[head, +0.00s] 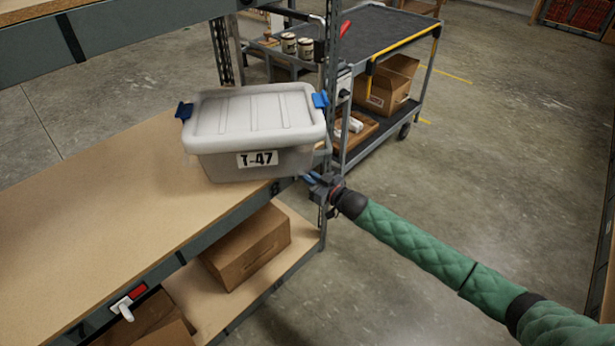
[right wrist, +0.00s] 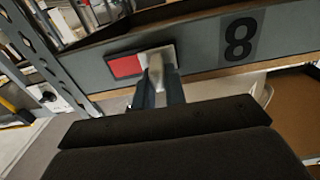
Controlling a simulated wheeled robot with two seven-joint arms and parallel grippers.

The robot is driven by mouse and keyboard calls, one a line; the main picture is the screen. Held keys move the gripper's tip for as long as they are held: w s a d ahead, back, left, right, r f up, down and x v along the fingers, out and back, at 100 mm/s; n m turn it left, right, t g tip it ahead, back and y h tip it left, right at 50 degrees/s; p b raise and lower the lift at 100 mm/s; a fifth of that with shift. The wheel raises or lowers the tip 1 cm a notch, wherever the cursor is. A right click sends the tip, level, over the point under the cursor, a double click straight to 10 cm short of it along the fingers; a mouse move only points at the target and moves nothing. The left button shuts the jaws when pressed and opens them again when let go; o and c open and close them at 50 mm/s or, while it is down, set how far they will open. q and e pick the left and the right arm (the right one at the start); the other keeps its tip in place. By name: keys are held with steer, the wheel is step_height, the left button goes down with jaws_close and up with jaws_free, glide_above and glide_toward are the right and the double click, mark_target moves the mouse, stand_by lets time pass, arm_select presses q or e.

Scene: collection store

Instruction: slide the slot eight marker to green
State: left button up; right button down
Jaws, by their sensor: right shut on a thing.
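In the right wrist view, the slot eight marker is a pale sliding tab (right wrist: 160,62) on the grey shelf beam. A red patch (right wrist: 125,66) shows to its left and no green shows. The black number 8 (right wrist: 239,38) is on the beam to the right. My right gripper (right wrist: 160,88) is shut on the tab. In the head view my right gripper (head: 317,181) is at the beam's far end beside the upright post, and it hides the marker there. My left gripper is not in view.
A grey lidded bin labelled T-47 (head: 255,135) stands on the shelf (head: 90,215) just left of my right gripper. Another marker (head: 126,306), showing red, is on the beam nearer. A cart (head: 385,35) stands behind the post (head: 333,70). Floor at right is clear.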

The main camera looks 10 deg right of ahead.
steer(key=shift+w+d, duration=0.8)
steer(key=shift+d, duration=0.15)
steer(key=shift+w+d, duration=0.75)
steer(key=shift+d, duration=0.2)
steer(key=c, duration=1.4)
jaws_free()
steer(key=shift+d, duration=0.1)
steer(key=shift+c, duration=0.2)
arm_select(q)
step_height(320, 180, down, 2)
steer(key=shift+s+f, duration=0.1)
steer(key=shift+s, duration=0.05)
arm_select(e)
steer(key=v, duration=0.7)
steer(key=shift+s, duration=0.3)
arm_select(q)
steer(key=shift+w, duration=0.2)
arm_select(e)
steer(key=shift+d, duration=0.2)
